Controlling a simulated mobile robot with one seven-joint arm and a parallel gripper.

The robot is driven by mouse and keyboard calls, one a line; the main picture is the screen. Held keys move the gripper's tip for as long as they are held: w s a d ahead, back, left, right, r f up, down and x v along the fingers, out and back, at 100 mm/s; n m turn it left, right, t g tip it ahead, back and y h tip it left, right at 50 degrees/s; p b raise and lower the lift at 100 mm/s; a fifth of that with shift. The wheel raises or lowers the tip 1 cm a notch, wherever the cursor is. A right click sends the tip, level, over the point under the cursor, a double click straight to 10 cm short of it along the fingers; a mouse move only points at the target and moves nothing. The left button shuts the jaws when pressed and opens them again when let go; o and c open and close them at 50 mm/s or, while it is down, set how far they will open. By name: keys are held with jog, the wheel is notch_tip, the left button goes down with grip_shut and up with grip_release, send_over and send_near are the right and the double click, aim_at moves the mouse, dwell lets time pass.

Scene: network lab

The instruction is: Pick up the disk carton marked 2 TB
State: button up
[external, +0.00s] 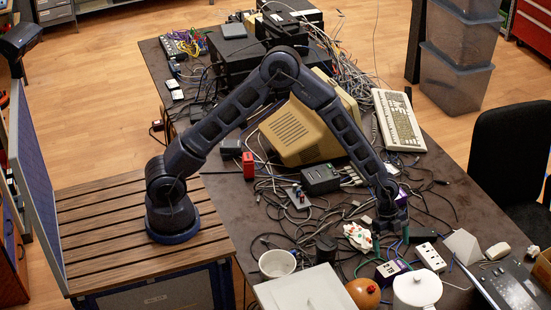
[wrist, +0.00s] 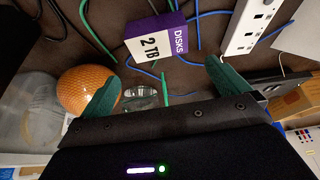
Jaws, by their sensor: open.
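The disk carton (wrist: 157,42) is a small white box with purple sides. Its top reads "2 TB" and one side reads "DISKS". It lies beyond my fingertips in the wrist view, between the lines of the two fingers and apart from them. In the external view the carton (external: 391,270) sits on the dark table, in front of and below my gripper (external: 391,241). My gripper, with green fingers, is open and empty above the table; its fingers are wide apart in the wrist view (wrist: 163,72).
An orange textured ball (wrist: 87,88) is near the left finger. A white power strip (wrist: 254,28) lies right of the carton. A white lidded pot (external: 417,291) stands just in front of the carton. Loose cables run around it.

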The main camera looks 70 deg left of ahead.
aim_at(392, 267)
jog(key=x, duration=0.5)
jog(key=shift+a+x, duration=0.15)
jog(key=shift+x, duration=1.25)
jog(key=shift+a+x, duration=0.2)
jog(key=shift+x, duration=1.25)
jog(key=shift+f, duration=0.1)
jog(key=c, duration=0.7)
